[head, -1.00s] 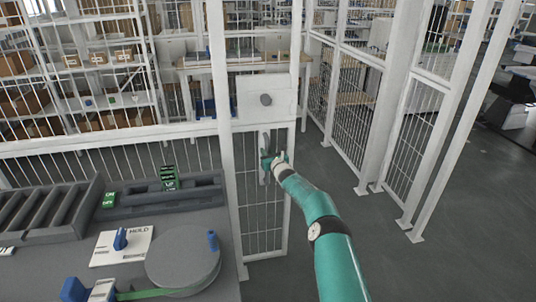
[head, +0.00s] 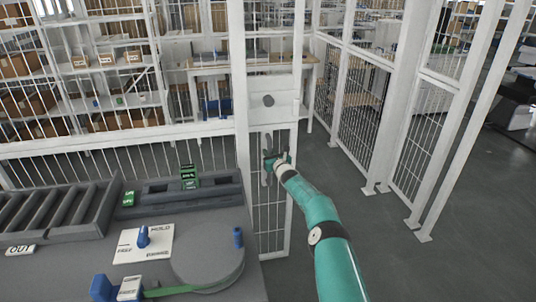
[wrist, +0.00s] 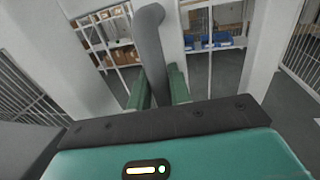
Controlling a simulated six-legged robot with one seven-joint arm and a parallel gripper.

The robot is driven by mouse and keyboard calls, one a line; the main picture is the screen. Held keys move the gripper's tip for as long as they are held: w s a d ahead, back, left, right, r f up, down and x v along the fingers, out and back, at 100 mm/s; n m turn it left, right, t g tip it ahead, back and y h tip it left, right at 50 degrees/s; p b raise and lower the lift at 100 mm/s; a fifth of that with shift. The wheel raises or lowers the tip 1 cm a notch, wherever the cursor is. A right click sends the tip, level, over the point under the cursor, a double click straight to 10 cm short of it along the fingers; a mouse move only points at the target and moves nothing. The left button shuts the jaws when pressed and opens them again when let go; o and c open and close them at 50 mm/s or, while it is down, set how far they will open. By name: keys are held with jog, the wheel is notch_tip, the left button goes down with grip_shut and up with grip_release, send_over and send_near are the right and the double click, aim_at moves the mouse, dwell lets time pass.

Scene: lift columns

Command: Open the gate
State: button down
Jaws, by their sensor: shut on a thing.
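The gate (head: 271,224) is a narrow white frame with wire mesh, right of a tall white post (head: 239,100). Below this plate is a grey upright handle (head: 268,140). My gripper (head: 272,163) is at the handle, shut on it. In the wrist view the grey bar of the handle (wrist: 151,55) curves at its top and runs down between the two green fingers of my gripper (wrist: 160,88). The finger contact low on the bar is partly hidden by my wrist.
A grey workbench (head: 70,270) with a round turntable (head: 208,268), a blue-knobbed card (head: 143,245) and a slotted rack (head: 55,208) fills the left front. Mesh fence panels (head: 355,95) stand at right. The grey floor (head: 335,180) between gate and fence is clear.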

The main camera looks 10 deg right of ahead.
jog(key=shift+a+r, duration=0.1)
jog(key=shift+a, duration=0.1)
jog(key=c, duration=1.3)
grip_release()
jog(key=shift+c, duration=0.2)
jog(key=shift+s+d, duration=0.15)
jog(key=shift+s+d+f, duration=0.2)
jog(key=shift+s+d, duration=0.05)
jog(key=shift+s, duration=0.15)
jog(key=v, duration=1.2)
jog(key=shift+s, duration=0.35)
jog(key=shift+a+r, duration=0.2)
